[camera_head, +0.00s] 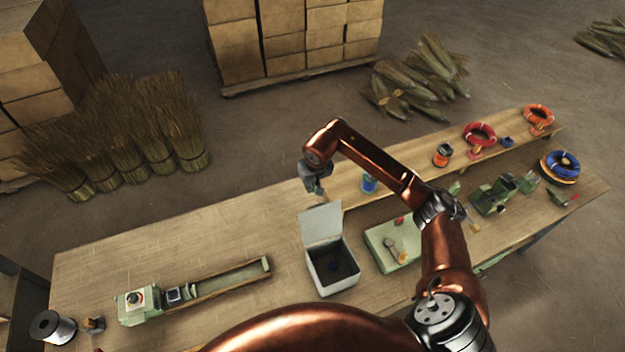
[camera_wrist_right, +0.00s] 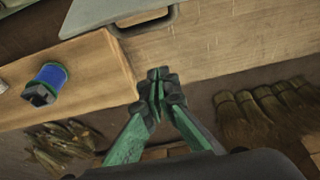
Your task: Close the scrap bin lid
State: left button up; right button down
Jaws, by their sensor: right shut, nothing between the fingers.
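The scrap bin (camera_head: 345,284) is a pale open box on the workbench, with a small dark item on its dark inside floor. Its lid (camera_head: 320,224) stands up, open, at the far side. In the right wrist view a pale panel with a dark handle-like edge, seemingly the lid (camera_wrist_right: 100,12), shows at the top. My right gripper (camera_head: 318,190) is above and behind the lid, apart from it. Its green fingers (camera_wrist_right: 158,84) are shut and empty in the right wrist view. My left gripper is not in view.
A raised wooden shelf (camera_head: 410,163) behind the bin carries a blue spool (camera_head: 369,184), which also shows in the right wrist view (camera_wrist_right: 47,78). A green plate (camera_head: 379,247) lies right of the bin. A green fixture (camera_head: 142,305) stands left. The bench (camera_head: 150,250) is bare at far left.

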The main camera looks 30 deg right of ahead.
aim_at(320, 220)
jog(key=s+f+p, duration=0.2)
jog(key=s, duration=0.1)
jog(key=shift+s+f+p, duration=0.15)
jog(key=shift+f+p, duration=0.1)
jog(key=shift+p, duration=0.1)
jog(key=shift+a, duration=0.1)
